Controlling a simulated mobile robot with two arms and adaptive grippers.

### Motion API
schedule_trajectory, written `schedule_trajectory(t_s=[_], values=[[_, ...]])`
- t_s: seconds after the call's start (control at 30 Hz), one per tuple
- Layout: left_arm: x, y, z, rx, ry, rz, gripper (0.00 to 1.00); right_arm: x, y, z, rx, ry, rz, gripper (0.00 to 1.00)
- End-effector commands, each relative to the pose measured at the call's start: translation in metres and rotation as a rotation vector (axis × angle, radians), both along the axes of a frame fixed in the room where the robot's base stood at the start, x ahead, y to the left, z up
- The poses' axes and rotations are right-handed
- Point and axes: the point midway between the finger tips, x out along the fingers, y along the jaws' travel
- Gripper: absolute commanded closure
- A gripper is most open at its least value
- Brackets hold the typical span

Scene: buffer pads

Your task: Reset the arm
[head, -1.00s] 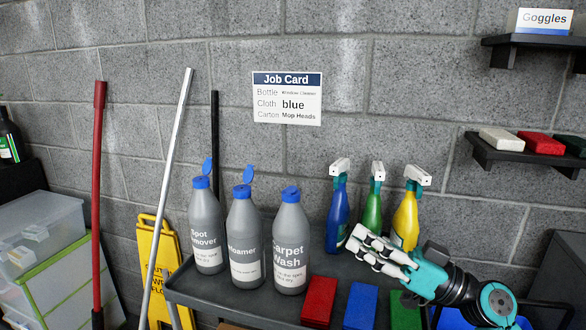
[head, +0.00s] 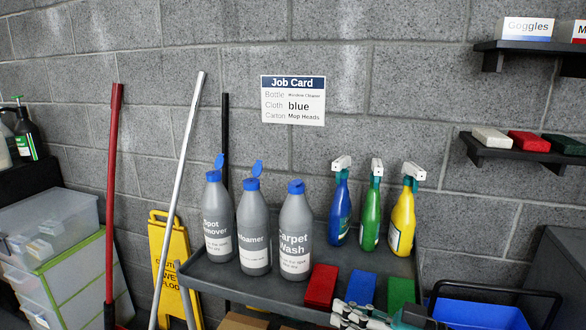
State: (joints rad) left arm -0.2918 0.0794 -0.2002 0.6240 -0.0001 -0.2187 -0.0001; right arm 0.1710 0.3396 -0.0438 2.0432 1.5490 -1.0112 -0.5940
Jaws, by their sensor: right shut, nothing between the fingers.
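My right gripper (head: 362,315) shows at the bottom edge of the head view, low in front of the dark cart (head: 215,277). Its white fingers are together with nothing between them, and most of its arm is cut off by the frame. It appears just below the blue pad (head: 360,288) and the green pad (head: 401,292). A red pad (head: 321,286) lies to their left. My left gripper is not in view.
Three grey bottles (head: 253,230) and three spray bottles (head: 341,210) stand on the cart. A blue bin (head: 480,314) is at lower right. A yellow wet-floor sign (head: 172,262) and long handles lean at left. Wall shelves (head: 520,155) hold pads. A job card (head: 293,100) hangs on the wall.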

Motion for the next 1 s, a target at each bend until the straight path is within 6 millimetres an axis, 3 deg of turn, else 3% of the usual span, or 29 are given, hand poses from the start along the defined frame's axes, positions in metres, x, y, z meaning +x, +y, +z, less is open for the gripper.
schedule_trajectory(t_s=[0.23, 0.3, 0.43, 0.6, 0.9, 1.0], values=[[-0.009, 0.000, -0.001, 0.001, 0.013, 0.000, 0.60, -0.048, 0.009, -0.113, -0.281, 0.225, -0.074, 1.00], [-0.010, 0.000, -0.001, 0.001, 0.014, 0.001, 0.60, -0.072, 0.003, -0.152, -0.394, 0.323, -0.124, 1.00], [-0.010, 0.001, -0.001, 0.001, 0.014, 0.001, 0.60, -0.116, -0.020, -0.208, -0.586, 0.498, -0.246, 1.00], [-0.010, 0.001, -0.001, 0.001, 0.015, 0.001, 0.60, -0.159, -0.053, -0.243, -0.748, 0.658, -0.392, 1.00], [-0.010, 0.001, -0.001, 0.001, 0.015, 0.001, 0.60, -0.222, -0.103, -0.264, -0.932, 0.855, -0.618, 1.00], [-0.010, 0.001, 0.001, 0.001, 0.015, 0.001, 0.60, -0.233, -0.115, -0.271, -0.970, 0.897, -0.672, 1.00]])
